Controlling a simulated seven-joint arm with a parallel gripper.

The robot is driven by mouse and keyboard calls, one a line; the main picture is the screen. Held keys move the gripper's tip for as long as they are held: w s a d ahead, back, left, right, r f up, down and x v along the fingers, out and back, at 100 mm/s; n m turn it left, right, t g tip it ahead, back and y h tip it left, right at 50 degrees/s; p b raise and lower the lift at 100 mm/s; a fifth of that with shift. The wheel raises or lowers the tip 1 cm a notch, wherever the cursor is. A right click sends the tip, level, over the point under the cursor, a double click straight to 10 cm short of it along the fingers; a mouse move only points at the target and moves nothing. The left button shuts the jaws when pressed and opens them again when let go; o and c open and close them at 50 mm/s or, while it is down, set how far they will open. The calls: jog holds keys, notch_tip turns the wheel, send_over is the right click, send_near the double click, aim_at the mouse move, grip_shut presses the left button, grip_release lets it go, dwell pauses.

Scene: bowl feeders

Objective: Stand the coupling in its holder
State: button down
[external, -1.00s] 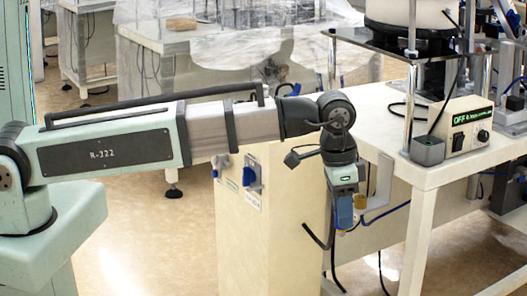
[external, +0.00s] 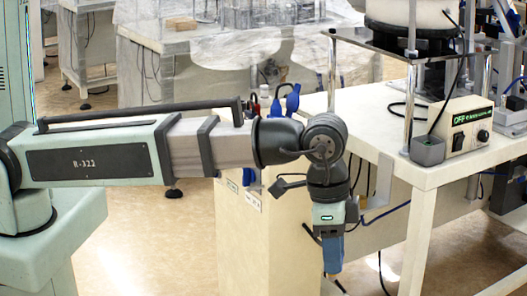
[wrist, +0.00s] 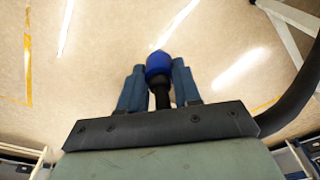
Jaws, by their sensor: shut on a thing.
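My gripper (external: 333,255) hangs pointing down in front of the cream cabinet, left of the white table. In the wrist view its two blue fingers (wrist: 157,88) are shut on the coupling, which has a blue rounded end (wrist: 159,64) and a black stem (wrist: 162,97). The blue end sticks out past the fingertips, with only floor behind it. In the external view the coupling is not clearly seen at the fingers. I cannot make out the holder with certainty. Upright blue fittings (external: 293,98) show just behind my forearm.
The cream cabinet (external: 270,250) stands beneath my forearm, with a blue fitting (external: 248,177) on its side partly hidden. The white table (external: 430,174) to the right carries a grey box (external: 427,149), a controller (external: 463,132) and a bowl feeder (external: 410,30). Cables hang below.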

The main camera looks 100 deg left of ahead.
jog(key=s+a+n, duration=0.2)
jog(key=s+a, duration=0.1)
jog(key=a, duration=1)
jog(key=s+a+r+n+y, duration=0.1)
jog(key=s+a+n, duration=0.2)
jog(key=a, duration=1)
jog(key=s+a+n, duration=0.2)
jog(key=s+a, duration=0.1)
jog(key=a, duration=0.9)
jog(key=s+a+r+n, duration=0.2)
jog(key=s+a, duration=0.9)
jog(key=a, duration=0.7)
jog(key=s+a+r+n+g, duration=0.1)
jog(key=s+a+n, duration=0.3)
jog(key=s+a, duration=0.7)
jog(key=s+a+r+n, duration=0.3)
jog(key=s+a, duration=0.8)
jog(key=a, duration=1.3)
jog(key=shift+a+r+n, duration=0.3)
jog(key=shift+r+n, duration=0.1)
jog(key=shift+f, duration=0.1)
jog(key=shift+f, duration=3.35)
jog(key=shift+d+f, duration=0.1)
jog(key=shift+f, duration=0.55)
